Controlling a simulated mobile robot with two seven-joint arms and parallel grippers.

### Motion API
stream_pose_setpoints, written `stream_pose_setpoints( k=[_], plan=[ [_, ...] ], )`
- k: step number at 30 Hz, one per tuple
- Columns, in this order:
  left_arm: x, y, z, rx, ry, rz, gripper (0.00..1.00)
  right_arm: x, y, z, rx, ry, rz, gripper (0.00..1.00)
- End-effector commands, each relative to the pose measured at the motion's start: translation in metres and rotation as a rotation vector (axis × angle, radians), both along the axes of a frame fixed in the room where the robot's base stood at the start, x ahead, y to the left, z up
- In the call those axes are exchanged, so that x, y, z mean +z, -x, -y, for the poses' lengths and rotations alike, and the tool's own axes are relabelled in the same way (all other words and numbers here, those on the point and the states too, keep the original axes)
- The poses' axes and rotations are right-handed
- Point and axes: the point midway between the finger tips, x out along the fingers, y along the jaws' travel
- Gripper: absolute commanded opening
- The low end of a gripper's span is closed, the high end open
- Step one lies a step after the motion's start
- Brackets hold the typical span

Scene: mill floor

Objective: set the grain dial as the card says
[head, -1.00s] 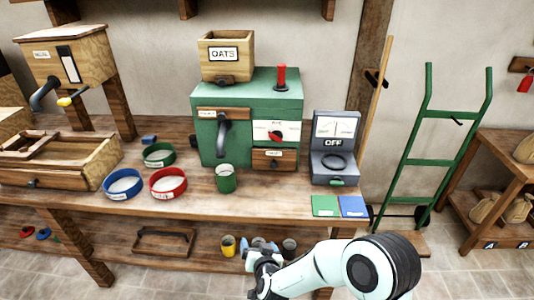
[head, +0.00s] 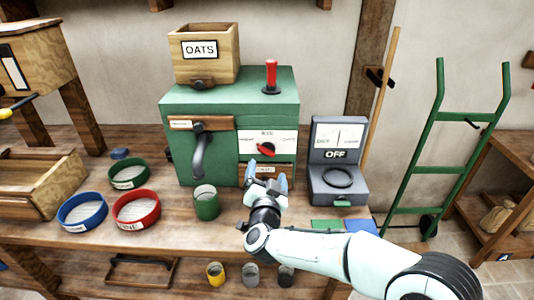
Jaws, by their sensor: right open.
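The grain dial (head: 266,149) is a red knob on a white label panel (head: 283,141) on the front of the green mill (head: 228,101). Small words stand around the knob, too small to read surely. I cannot tell which word it points at. A card (head: 199,49) reading OATS is on the wooden hopper (head: 220,68) on top of the mill. My right gripper (head: 266,177) is open and empty, just below and in front of the dial, apart from it. It partly hides the small drawer under the dial. My left gripper is out of view.
A red-handled lever (head: 271,77) stands on the mill, and a black crank (head: 200,150) is on its front. A green cup (head: 206,203) stands left of my gripper. A grey meter reading OFF (head: 338,160) stands right. Sieves (head: 136,208) lie on the bench (head: 165,241).

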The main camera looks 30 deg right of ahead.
Motion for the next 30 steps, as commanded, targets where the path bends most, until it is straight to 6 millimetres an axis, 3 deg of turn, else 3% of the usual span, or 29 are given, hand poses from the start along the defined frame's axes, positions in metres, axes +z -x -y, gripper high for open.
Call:
stream_pose_setpoints(
  k=[6,12,18,28,30],
  plan=[
    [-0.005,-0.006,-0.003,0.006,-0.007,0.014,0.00,-0.002,-0.042,0.027,-0.003,0.001,0.000,0.85],
    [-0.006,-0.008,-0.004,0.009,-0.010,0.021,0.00,-0.002,-0.070,0.043,-0.001,0.001,-0.001,0.85],
    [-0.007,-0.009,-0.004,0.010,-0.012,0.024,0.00,-0.001,-0.082,0.051,0.000,0.002,-0.001,0.85],
    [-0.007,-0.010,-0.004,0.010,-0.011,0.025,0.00,-0.001,-0.084,0.052,0.000,0.000,-0.001,0.85],
    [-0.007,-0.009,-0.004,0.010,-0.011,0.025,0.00,-0.001,-0.084,0.052,0.000,0.000,-0.001,0.62]
  ],
)
